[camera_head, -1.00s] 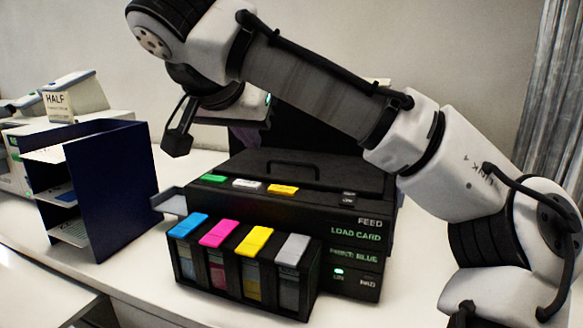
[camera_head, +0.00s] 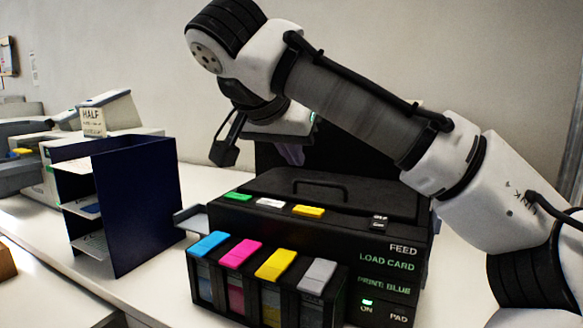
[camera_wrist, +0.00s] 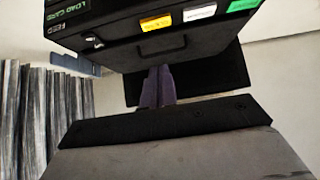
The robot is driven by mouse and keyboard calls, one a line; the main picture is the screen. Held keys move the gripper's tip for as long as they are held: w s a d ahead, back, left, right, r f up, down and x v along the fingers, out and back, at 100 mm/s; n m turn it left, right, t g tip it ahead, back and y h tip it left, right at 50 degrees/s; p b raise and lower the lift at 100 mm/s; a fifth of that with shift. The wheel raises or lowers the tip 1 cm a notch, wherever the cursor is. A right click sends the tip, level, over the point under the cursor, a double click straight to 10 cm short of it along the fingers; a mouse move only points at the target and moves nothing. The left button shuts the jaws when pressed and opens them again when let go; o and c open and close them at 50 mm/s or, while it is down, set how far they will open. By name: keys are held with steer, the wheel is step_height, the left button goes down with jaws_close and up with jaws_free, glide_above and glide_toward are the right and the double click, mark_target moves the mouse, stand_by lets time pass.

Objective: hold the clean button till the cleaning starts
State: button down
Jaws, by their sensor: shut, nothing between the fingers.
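A black printer (camera_head: 400,262) stands on the white table, with green (camera_head: 238,197), white (camera_head: 270,203) and yellow (camera_head: 308,211) buttons along its top left edge. I cannot read which of these is the clean button. The printer also shows at the top of the wrist view (camera_wrist: 190,52), with the same three buttons facing my camera. My gripper (camera_head: 292,153) is partly hidden behind my wrist, above and behind the printer top. Its purple fingers (camera_wrist: 157,88) are shut and empty, apart from the buttons in the wrist view.
Blue, magenta, yellow and grey cartridges (camera_head: 262,278) stand at the printer's front. A small grey tray (camera_head: 192,219) juts from its left. A dark blue file rack (camera_head: 135,205) stands left of it. Another machine with a "HALF" card (camera_head: 93,122) is behind the rack. White table is clear between.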

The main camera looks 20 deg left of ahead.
glide_above(311, 208)
steer(key=s, duration=0.3)
step_height(311, 208, down, 5)
steer(key=shift+w+a+f, duration=0.1)
steer(key=shift+w+f, duration=0.05)
steer(key=shift+f, duration=0.05)
step_height(311, 208, down, 3)
steer(key=shift+r, duration=0.2)
steer(key=shift+f, duration=0.75)
steer(key=shift+f, duration=0.1)
